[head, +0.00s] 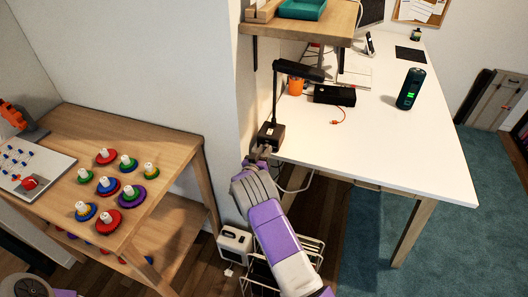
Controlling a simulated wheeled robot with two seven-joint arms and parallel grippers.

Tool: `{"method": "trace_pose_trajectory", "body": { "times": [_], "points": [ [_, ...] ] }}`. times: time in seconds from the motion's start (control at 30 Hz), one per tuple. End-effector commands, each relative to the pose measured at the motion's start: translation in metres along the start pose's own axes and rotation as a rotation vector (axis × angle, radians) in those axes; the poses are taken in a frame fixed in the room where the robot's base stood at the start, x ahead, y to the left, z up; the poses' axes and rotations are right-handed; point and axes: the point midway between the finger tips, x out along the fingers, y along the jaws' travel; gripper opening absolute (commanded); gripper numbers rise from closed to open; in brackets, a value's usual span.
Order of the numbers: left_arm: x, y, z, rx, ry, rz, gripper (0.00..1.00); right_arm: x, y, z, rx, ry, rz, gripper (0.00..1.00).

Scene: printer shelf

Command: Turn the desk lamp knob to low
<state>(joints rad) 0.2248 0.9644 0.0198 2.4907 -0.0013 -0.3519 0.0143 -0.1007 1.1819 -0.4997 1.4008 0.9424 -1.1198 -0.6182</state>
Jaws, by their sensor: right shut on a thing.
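The black desk lamp (270,134) stands at the near left corner of the white desk, its arm rising to a long dark head (298,71). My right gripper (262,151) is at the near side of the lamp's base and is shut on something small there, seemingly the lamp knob. The knob is hidden by the gripper, so its setting cannot be read. My left gripper is out of view; only part of my left arm shows at the bottom left.
A wooden shelf (310,29) overhangs the back left. A wooden table (165,141) with colored discs stands left. A wire rack is below my right arm.

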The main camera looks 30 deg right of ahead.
Motion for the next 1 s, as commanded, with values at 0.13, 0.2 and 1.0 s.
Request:
{"method": "trace_pose_trajectory", "body": {
  "times": [0.13, 0.2, 1.0],
  "points": [
    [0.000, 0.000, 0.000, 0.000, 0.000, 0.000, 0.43, 0.000, 0.000, 0.001, -0.002, -0.001, 0.000, 0.00],
    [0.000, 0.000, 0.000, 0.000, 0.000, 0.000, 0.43, 0.000, 0.000, 0.001, -0.002, -0.001, 0.000, 0.36],
    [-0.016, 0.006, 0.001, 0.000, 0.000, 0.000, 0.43, -0.058, 0.000, -0.001, -0.002, -0.002, -0.003, 0.52]
  ]
}}
